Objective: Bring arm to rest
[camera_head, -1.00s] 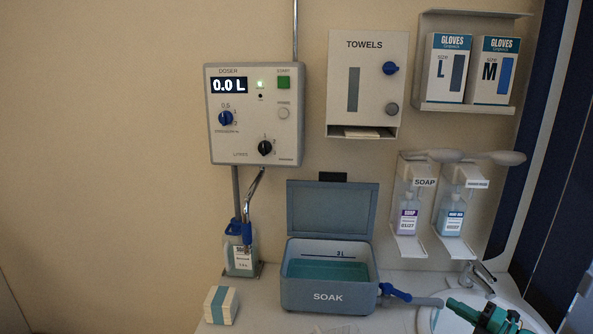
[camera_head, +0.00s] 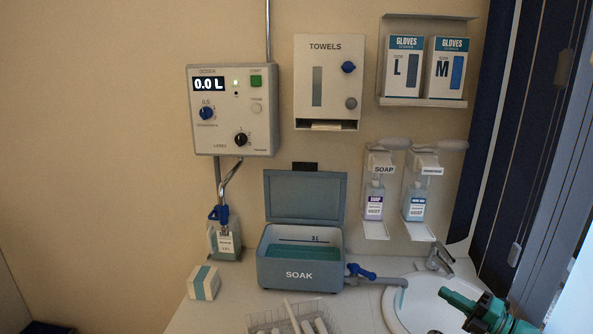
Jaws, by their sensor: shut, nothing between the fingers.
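My gripper (camera_head: 449,294) shows at the lower right as a green and black end of my arm, in front of the white basin (camera_head: 428,317). Its fingertips point left and look closed, with nothing seen held. It appears apart from the soak box and the tap. The rest of my arm runs out of the picture at the bottom right.
A grey soak box (camera_head: 300,275) stands lid-up with teal liquid inside; a teal streak hangs under its spout. A wire basket (camera_head: 257,322) holds white items. Nearby are a tap (camera_head: 440,258), doser (camera_head: 235,110), bottle (camera_head: 226,241) and small box (camera_head: 204,283).

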